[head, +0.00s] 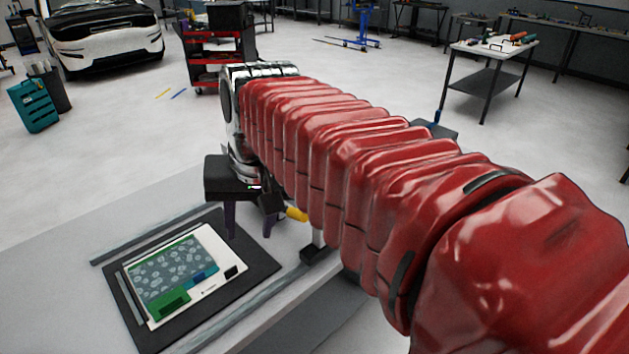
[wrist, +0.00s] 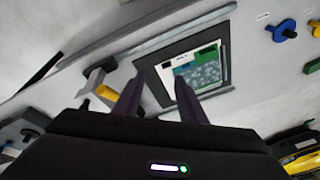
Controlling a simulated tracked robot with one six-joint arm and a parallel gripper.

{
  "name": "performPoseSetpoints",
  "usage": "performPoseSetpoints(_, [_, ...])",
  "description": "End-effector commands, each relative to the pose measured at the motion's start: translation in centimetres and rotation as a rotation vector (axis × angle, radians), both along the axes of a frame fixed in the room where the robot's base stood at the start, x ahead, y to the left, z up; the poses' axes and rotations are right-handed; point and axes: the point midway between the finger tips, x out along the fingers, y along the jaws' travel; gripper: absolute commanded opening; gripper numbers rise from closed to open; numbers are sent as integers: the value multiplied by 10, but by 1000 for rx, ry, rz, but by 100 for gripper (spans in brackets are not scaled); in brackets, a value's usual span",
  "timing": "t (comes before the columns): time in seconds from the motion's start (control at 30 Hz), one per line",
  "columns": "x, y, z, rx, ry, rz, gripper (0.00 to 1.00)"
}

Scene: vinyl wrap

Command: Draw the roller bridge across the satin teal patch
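The satin teal patch (head: 172,266), covered with pale bubble-like spots, lies on a white panel on a dark mat (head: 262,266). It also shows in the wrist view (wrist: 205,73). My gripper (head: 254,232) hangs above the bench near the mat's far right corner, fingers down, open and empty. In the wrist view its two dark fingers (wrist: 159,84) stand apart. A tool with a yellow handle (head: 297,214), perhaps the roller bridge, is beside the gripper. Its yellow part shows left of the fingers in the wrist view (wrist: 106,92). My red arm hides part of it.
Grey rails run along the mat's far side (head: 150,236) and near side (head: 240,305). Green and blue pieces border the patch. The bench (head: 50,255) is clear left of the mat. A red tool cart (head: 213,60) and a car stand farther back.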

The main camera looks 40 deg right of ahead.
Motion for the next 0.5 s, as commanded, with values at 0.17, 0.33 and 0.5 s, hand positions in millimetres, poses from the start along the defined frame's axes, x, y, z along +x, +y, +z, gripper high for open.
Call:
performPoseSetpoints(0.17, [22, -37, 24, 91, 79, -206, 37])
performPoseSetpoints(0.33, [38, -75, 42, 178, 151, -392, 37])
performPoseSetpoints(0.5, [50, -116, 57, 265, 221, -573, 37])
